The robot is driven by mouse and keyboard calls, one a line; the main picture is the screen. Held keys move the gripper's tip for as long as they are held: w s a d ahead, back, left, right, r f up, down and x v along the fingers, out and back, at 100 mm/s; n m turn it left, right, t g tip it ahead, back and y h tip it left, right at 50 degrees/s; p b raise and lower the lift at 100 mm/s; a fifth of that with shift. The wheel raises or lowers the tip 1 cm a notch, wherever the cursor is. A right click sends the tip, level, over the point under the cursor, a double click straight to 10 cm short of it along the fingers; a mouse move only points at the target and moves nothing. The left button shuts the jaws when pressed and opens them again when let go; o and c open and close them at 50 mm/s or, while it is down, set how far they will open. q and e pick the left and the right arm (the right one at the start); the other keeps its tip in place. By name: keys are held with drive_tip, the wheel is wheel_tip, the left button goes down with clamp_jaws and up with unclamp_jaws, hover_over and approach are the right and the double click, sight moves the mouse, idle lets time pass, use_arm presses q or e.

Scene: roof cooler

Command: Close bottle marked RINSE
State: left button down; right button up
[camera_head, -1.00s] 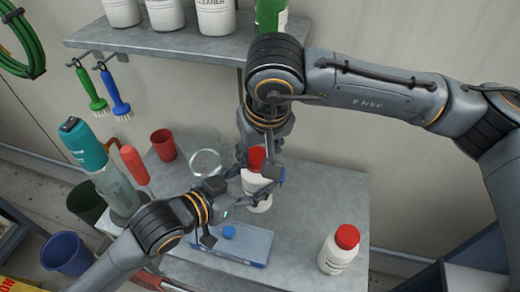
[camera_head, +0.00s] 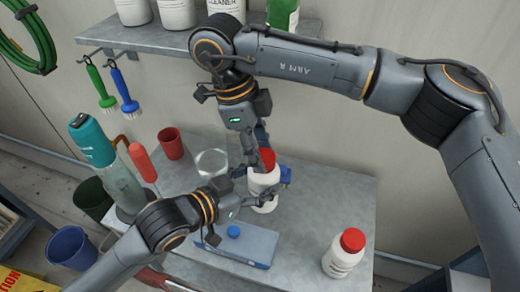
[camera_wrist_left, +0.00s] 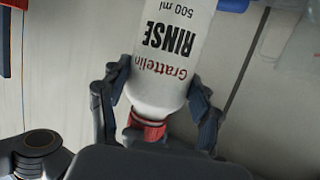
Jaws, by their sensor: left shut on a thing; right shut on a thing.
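The white bottle (camera_head: 263,184) marked RINSE stands upright over the grey table in the head view. Its label reads upside down in the left wrist view (camera_wrist_left: 172,50). My left gripper (camera_head: 264,196) comes in from the left and is shut around the bottle's body. A red cap (camera_head: 267,160) sits at the bottle's top, and red also shows at its neck in the left wrist view (camera_wrist_left: 150,127). My right gripper (camera_head: 265,154) reaches down from above and is shut on the cap. Fingers partly hide the cap, so I cannot tell how tightly it sits.
A second white bottle with a red cap (camera_head: 345,252) stands at the table's front right. A blue tray (camera_head: 255,246) with a blue round piece (camera_head: 233,231) lies just below the left gripper. A red cup (camera_head: 171,143) and glass dish (camera_head: 212,162) stand behind.

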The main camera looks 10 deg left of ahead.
drive_tip(key=m, duration=0.3)
drive_tip(key=shift+w+g, duration=0.15)
drive_tip(key=shift+g, duration=0.25)
drive_tip(key=o, duration=0.7)
drive_tip(key=shift+r, duration=0.15)
